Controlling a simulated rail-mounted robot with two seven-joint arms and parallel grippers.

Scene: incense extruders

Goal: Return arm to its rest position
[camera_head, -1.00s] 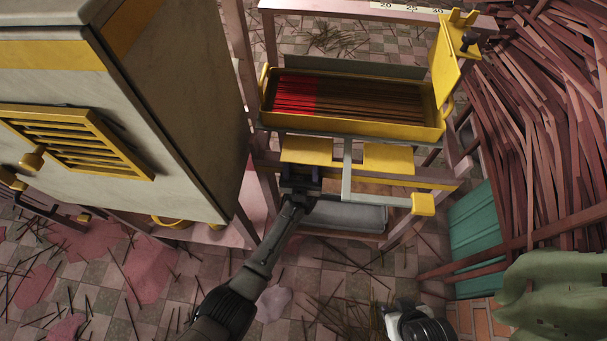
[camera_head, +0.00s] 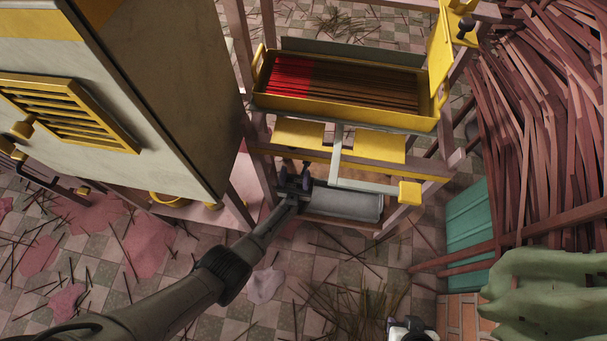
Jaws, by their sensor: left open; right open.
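My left arm comes in from the bottom left. Its gripper (camera_head: 294,178) is open and appears empty, just in front of the wooden stand below the yellow tray. It is close to the left end of a grey metal bin (camera_head: 345,205); whether it touches the stand is unclear. The yellow tray (camera_head: 345,108) on top holds rows of sticks, red at the left and brown at the right. A grey lever with a yellow handle (camera_head: 410,192) extends in front of the stand. A small part of what looks like my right arm shows at the bottom edge; its gripper is out of view.
A large cabinet (camera_head: 190,110) with a yellow vent stands at the left. A heap of reddish wooden sticks (camera_head: 540,110) fills the right, beside a teal box (camera_head: 467,230). Green cloth (camera_head: 545,290) lies at bottom right. The floor in front has scattered sticks.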

